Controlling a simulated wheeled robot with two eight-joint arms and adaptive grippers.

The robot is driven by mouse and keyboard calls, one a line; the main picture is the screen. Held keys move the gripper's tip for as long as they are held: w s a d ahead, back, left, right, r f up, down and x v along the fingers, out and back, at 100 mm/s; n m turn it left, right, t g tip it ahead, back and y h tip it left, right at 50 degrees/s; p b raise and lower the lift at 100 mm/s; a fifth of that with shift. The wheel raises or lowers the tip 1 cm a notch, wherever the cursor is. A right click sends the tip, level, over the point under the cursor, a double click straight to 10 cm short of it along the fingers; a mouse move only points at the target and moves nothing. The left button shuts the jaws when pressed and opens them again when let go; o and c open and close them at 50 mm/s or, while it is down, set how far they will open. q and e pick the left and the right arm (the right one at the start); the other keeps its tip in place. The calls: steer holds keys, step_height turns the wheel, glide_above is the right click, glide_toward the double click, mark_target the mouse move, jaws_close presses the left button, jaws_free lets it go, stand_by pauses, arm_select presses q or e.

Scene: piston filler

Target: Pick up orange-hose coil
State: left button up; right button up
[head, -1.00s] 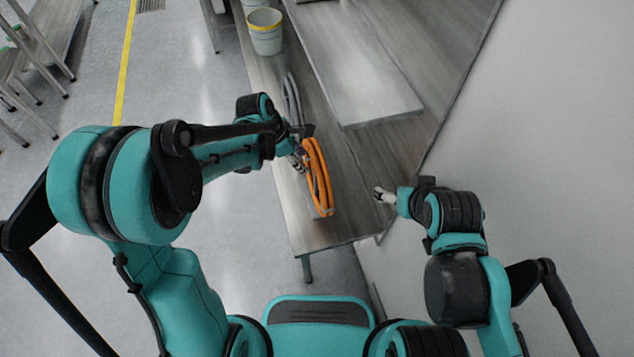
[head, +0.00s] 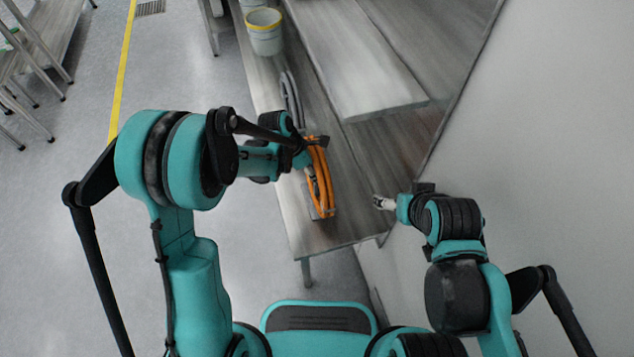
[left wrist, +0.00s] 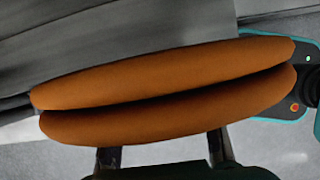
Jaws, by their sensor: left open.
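The orange-hose coil (head: 321,180) stands near the front end of the grey bench in the head view. In the left wrist view the coil (left wrist: 170,85) fills the middle, very close, as two orange bands side by side. My left gripper (left wrist: 162,155) is open. Its fingers point at the coil's near side, and their tips run behind or against the lower band; I cannot tell if they touch it. In the head view my left wrist hides part of the coil's upper end. My right gripper (head: 380,202) is right of the coil, apart from it, too small to read.
A grey hose coil (head: 291,98) lies behind the orange one on the bench (head: 290,215). A bucket with a yellow rim (head: 264,36) stands farther back. A raised grey platform (head: 370,90) and a wall (head: 540,170) bound the right side. Open floor lies left.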

arm_select(q)
jaws_close()
steer(key=shift+r, duration=0.15)
